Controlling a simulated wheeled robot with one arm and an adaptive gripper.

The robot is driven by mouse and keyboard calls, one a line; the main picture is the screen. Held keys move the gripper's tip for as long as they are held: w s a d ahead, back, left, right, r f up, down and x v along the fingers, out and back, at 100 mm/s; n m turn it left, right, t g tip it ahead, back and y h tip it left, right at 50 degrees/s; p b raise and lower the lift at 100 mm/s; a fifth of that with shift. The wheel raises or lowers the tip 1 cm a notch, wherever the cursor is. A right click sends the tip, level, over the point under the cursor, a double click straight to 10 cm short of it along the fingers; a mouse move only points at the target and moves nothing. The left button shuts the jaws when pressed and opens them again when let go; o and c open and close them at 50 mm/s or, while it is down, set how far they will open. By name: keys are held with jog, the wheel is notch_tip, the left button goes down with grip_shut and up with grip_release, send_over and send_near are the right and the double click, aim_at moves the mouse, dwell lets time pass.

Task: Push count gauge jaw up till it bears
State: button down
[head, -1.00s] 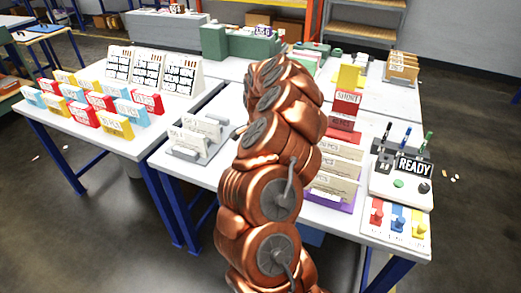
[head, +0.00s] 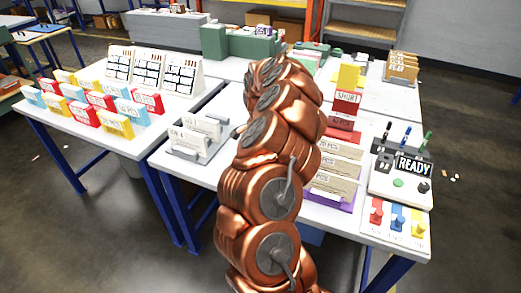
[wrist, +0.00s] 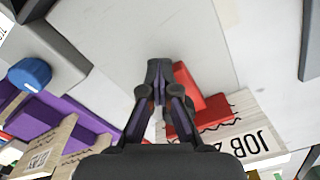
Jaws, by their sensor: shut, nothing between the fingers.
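My gripper (wrist: 160,72) is shut and empty in the wrist view, its fingertips over a pale, bare surface. A red angled piece (wrist: 205,108) lies just right of the fingers; I cannot tell whether it is the count gauge jaw or whether the fingers touch it. A wooden card marked JOB (wrist: 245,135) is beside the red piece, partly hidden by the gripper. In the head view my copper arm hides the gripper and the middle of the table, so no gauge can be made out there.
A purple rack (wrist: 70,125) with wooden cards and a blue knob (wrist: 30,72) are at left in the wrist view. In the head view, a white card holder (head: 195,138) stands left of my arm; a red SHORT sign (head: 347,102) and READY panel (head: 413,168) stand right.

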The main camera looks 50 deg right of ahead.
jog(key=shift+s+f, duration=0.2)
jog(key=shift+f, duration=0.05)
notch_tip(320, 180, up, 9)
jog(key=shift+w, duration=0.2)
dwell(1.0)
jog(key=shift+r, duration=0.15)
